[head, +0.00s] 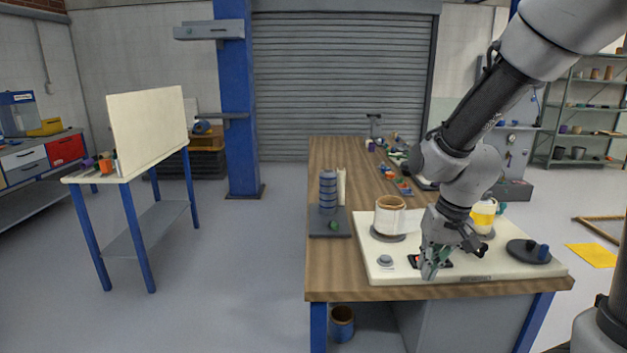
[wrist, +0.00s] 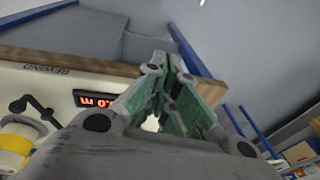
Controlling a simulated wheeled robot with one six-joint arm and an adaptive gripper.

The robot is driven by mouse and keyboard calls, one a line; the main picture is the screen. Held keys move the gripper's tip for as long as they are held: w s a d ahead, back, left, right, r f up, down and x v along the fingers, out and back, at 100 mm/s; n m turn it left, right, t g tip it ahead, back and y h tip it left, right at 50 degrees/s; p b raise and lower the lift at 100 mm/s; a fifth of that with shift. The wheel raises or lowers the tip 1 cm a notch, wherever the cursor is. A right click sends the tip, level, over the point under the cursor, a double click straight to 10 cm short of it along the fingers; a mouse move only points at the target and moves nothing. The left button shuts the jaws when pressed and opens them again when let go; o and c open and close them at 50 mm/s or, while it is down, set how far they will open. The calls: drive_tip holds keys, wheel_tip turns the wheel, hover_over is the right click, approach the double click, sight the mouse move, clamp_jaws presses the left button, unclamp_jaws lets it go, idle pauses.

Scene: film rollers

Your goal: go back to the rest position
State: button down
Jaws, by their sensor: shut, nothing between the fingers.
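My gripper (head: 430,268) hangs from my arm above the front edge of a white panel (head: 480,272) on the wooden table (head: 340,288). Its fingers point down and are shut with nothing between them. In the wrist view the closed green-padded fingers (wrist: 165,95) fill the middle. A red digital display (wrist: 95,101) on the panel shows left of them. In the head view my gripper partly covers that display.
On the panel stand a white roll with a brown rim (head: 390,216), a yellow-and-white roll (head: 483,214) and a dark disc (head: 528,251). A blue stacked cylinder (head: 328,190) stands on a dark plate. A side table (head: 140,170) is at left. Floor between the tables is clear.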

drive_tip(key=s+d+r+t, duration=0.1)
drive_tip(key=s+d+r, duration=0.4)
drive_tip(key=s+r, duration=0.2)
drive_tip(key=s+d+r+t+h, duration=0.1)
drive_tip(key=s+d+r+t, duration=0.1)
drive_tip(key=s+d+r, duration=0.4)
wheel_tip(320, 180, up, 3)
drive_tip(key=shift+s+d+f+h, duration=0.15)
drive_tip(key=shift+s+h, duration=0.15)
drive_tip(key=shift+s, duration=0.75)
